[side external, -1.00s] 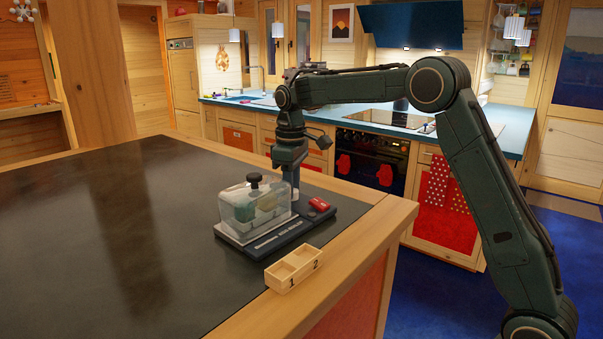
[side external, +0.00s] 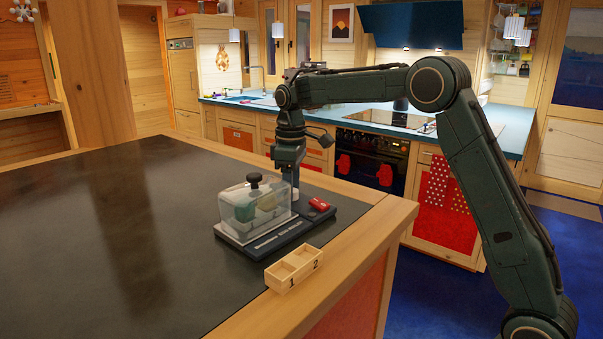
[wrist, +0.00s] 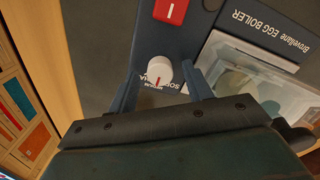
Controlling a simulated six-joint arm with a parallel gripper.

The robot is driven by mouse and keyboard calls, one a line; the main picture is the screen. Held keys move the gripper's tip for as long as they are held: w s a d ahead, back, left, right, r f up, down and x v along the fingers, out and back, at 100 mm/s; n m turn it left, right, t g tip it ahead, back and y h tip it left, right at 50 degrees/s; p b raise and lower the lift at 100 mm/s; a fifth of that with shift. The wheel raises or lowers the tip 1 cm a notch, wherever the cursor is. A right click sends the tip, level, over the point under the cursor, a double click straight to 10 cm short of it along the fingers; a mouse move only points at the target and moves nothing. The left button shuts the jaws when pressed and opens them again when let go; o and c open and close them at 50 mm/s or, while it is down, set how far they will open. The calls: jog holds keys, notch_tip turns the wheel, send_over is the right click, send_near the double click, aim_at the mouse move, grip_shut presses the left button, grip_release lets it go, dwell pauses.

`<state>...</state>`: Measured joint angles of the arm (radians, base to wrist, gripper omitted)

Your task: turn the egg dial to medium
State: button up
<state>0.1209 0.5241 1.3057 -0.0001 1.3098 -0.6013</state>
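The egg boiler (side external: 262,240) stands on the dark counter, with a clear lidded box on a dark base. Its white egg dial (wrist: 159,72) shows in the wrist view, with a red pointer line directed toward the lower edge of the picture, near the word MEDIUM. SOFT is partly visible to its right. My gripper (wrist: 161,72) has one finger on each side of the dial, with a narrow gap showing on both sides, so it looks open around it. In the side view my gripper (side external: 293,196) points down behind the boiler, where the dial is hidden.
A red switch (wrist: 171,10) sits on the boiler base close to the dial; it also shows in the side view (side external: 318,204). The clear box (side external: 255,210) stands close beside my gripper. A wooden tray marked 1 and 2 (side external: 293,271) lies in front. The counter's left part is clear.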

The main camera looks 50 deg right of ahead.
jog(key=shift+r, duration=0.15)
notch_tip(320, 180, up, 14)
jog(key=shift+f, duration=0.25)
dwell(0.7)
jog(key=shift+s+r, duration=0.1)
dwell(0.4)
jog(key=s+a+r+m+t, duration=0.1)
jog(key=s+a+m+t, duration=0.25)
jog(key=s, duration=1.35)
jog(key=s+a+f+m+t, duration=0.1)
jog(key=s+f, duration=0.4)
jog(key=s, duration=0.3)
jog(key=s+a+f+m+t, duration=0.1)
jog(key=s+f, duration=0.5)
jog(key=s, duration=0.2)
jog(key=shift+s+a+f, duration=0.2)
jog(key=shift+a+f, duration=0.1)
jog(key=shift+a, duration=0.1)
